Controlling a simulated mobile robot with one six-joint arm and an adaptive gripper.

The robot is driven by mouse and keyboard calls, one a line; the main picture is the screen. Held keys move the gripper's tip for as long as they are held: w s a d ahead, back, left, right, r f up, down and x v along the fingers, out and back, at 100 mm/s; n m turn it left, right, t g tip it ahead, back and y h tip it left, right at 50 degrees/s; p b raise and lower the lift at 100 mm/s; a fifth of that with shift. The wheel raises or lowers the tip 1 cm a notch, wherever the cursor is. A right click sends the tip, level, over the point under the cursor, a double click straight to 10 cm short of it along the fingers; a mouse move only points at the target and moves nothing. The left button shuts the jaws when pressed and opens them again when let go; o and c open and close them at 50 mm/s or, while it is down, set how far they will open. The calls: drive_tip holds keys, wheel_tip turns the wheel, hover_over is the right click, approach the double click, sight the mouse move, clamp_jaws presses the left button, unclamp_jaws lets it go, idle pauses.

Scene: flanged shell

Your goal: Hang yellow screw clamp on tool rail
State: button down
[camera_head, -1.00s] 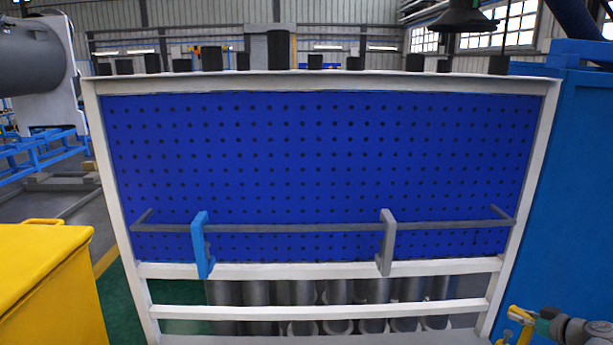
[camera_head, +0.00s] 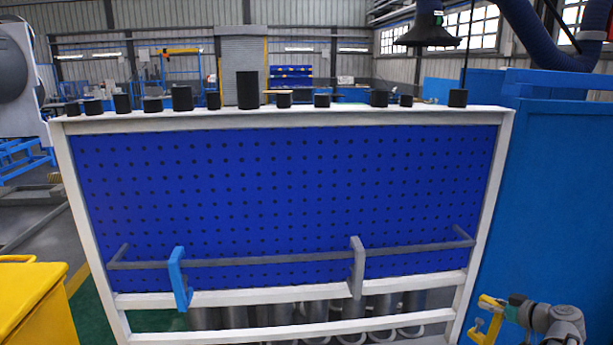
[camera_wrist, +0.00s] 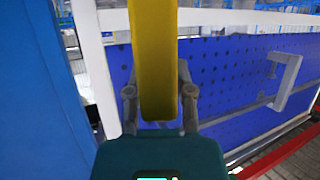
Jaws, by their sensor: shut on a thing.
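The yellow screw clamp (camera_head: 490,322) is at the lower right in the head view, held out in front of my gripper (camera_head: 508,306). In the wrist view the yellow clamp (camera_wrist: 155,60) fills the middle, between the two fingers of my gripper (camera_wrist: 160,92), which is shut on it. The grey tool rail (camera_head: 300,259) runs across the lower part of the blue pegboard. A blue clamp (camera_head: 178,278) and a grey clamp (camera_head: 357,266) hang on it. The clamp is apart from the rail, to its right and lower in the head view.
The blue pegboard (camera_head: 290,200) has a white frame with several black cylinders along its top. A tall blue cabinet (camera_head: 560,200) stands at the right and a yellow box (camera_head: 35,300) at the lower left. The rail is bare between and beside the hanging clamps.

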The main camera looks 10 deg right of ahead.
sight(491, 324)
wheel_tip(491, 324, up, 20)
drive_tip(key=p, duration=1.8)
drive_tip(key=shift+f, duration=0.35)
wheel_tip(491, 324, down, 26)
drive_tip(key=b, duration=2.5)
drive_tip(key=shift+r+b, duration=0.1)
drive_tip(key=shift+b, duration=0.3)
drive_tip(key=shift+s, duration=0.1)
